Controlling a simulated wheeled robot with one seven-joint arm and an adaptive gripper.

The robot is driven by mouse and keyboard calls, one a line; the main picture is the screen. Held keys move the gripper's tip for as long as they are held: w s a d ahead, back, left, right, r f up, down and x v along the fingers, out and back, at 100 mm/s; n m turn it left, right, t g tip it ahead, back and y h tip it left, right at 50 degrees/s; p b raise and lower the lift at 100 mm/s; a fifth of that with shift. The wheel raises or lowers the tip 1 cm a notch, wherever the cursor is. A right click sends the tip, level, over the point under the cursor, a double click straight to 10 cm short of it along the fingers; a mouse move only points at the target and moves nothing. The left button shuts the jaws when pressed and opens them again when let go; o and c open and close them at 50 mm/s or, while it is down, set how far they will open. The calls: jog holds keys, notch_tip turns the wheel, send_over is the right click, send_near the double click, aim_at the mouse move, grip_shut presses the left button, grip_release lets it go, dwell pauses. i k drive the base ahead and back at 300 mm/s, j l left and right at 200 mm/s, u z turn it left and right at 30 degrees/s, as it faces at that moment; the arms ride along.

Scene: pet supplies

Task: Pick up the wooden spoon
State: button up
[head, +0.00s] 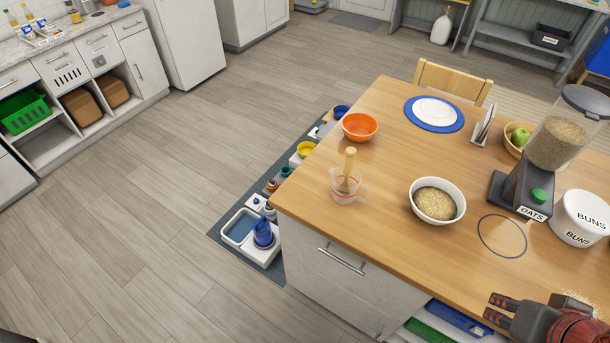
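A light wooden handle (350,160), which looks like the wooden spoon, stands nearly upright in a clear measuring cup (345,190) with red markings. The cup is on the wooden table (390,240), near its left edge. The spoon's lower end shows only dimly through the cup wall. My gripper (490,307) is at the lower right, over the table's near right part, pointing left. Its two dark fingers are apart with nothing seen between them. It is well away from the spoon and the cup.
A white bowl of oats (424,210) stands between my gripper and the cup. An orange bowl (359,127) is behind the cup. A dispenser (530,180) and white BUNS tub (583,215) stand at the right. Bare table lies left of the dark ring (480,237).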

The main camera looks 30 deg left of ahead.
aim_at(349, 151)
jog(key=u, duration=1.15)
